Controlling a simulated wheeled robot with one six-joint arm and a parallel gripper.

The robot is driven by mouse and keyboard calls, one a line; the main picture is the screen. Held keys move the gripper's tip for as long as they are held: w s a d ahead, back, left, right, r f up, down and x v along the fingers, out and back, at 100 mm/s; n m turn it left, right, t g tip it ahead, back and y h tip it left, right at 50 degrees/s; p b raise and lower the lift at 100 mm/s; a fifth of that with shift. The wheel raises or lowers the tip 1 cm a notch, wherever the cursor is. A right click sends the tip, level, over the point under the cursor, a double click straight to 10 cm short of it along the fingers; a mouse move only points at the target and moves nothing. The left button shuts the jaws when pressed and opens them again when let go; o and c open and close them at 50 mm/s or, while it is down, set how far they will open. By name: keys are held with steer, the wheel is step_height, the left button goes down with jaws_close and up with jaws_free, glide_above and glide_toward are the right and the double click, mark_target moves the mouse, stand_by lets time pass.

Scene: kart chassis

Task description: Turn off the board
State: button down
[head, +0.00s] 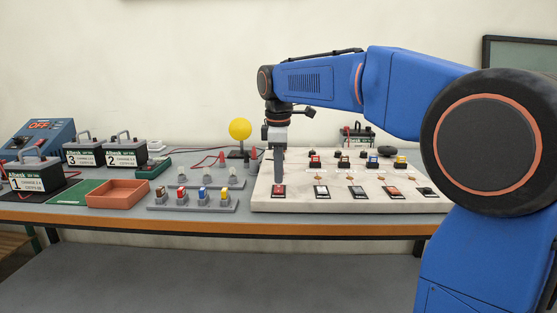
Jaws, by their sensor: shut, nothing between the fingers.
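The pale board (300,203) lies on the right half of the bench, with a front row of dark-framed switches. The front-left switch (279,192) shows red and white. Others in the row include a middle switch (357,193), a red-faced one (390,193) and a rightmost dark one (426,192). My gripper (279,180) points straight down, shut and empty, just above or touching the front-left switch; I cannot tell which. Behind it on the board are several coloured blocks, such as a red one (315,160) and a blue one (373,161).
A blue box (40,139) with a red "OFF" sign stands at the far left. Batteries (35,174), an orange tray (117,194), a grey rack of coloured plugs (192,205) and a yellow ball on a stand (240,129) fill the bench left of the board.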

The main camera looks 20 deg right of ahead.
steer(key=shift+f, duration=0.65)
steer(key=shift+w, duration=0.1)
steer(key=shift+f, duration=0.25)
steer(key=shift+s, duration=0.2)
steer(key=shift+s+a+r, duration=0.1)
steer(key=shift+s+a, duration=0.1)
steer(key=shift+s, duration=0.3)
steer(key=shift+r, duration=0.15)
step_height(320, 180, up, 14)
steer(key=s, duration=0.1)
steer(key=shift+s+a, duration=0.25)
steer(key=shift+s, duration=0.05)
